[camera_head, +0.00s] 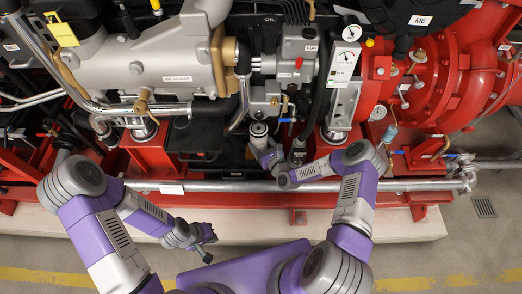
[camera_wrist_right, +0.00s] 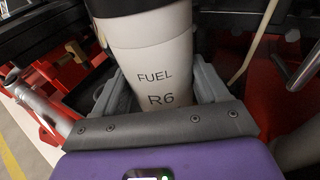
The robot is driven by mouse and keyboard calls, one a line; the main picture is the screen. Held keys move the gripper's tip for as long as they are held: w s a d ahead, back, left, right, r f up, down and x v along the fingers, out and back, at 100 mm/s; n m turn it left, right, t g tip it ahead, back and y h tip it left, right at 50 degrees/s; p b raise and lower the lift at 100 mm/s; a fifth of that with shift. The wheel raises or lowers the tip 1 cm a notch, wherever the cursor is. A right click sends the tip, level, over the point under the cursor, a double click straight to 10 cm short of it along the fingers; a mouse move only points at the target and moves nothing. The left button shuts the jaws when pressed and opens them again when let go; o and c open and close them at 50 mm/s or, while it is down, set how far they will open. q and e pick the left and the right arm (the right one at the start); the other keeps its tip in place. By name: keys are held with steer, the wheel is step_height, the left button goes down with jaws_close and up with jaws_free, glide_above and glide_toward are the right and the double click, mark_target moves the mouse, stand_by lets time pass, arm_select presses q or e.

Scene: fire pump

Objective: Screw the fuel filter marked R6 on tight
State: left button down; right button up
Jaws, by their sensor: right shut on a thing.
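The fuel filter marked R6 is a pale cylinder with a dark upper end (camera_wrist_right: 155,62) in the right wrist view, its label facing the camera. My right gripper (camera_wrist_right: 158,92) has one grey finger on each side of it and is shut on it. In the head view the filter (camera_head: 259,129) shows small below the engine block, with my right gripper (camera_head: 262,147) reaching it from the front. The filter's seat is hidden. My left gripper (camera_head: 209,248) is open and empty, low in front of the plinth and away from the filter.
A grey horizontal pipe (camera_head: 225,186) and the red base frame (camera_head: 150,154) run in front of the engine. A filter-like part with a dark hose (camera_head: 298,148) stands close right of the filter. The floor before the pale plinth (camera_head: 412,227) is clear.

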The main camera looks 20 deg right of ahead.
steer(key=w+d+r, duration=0.1)
steer(key=w+r, duration=0.1)
steer(key=w, duration=0.3)
steer(key=shift+w+d+b, duration=0.3)
steer(key=shift+w+b, duration=0.05)
steer(key=shift+w, duration=0.05)
steer(key=shift+s+r, duration=0.25)
steer(key=shift+r, duration=0.05)
stand_by(1.0)
steer(key=shift+r+b, duration=0.2)
steer(key=shift+b, duration=0.5)
stand_by(1.2)
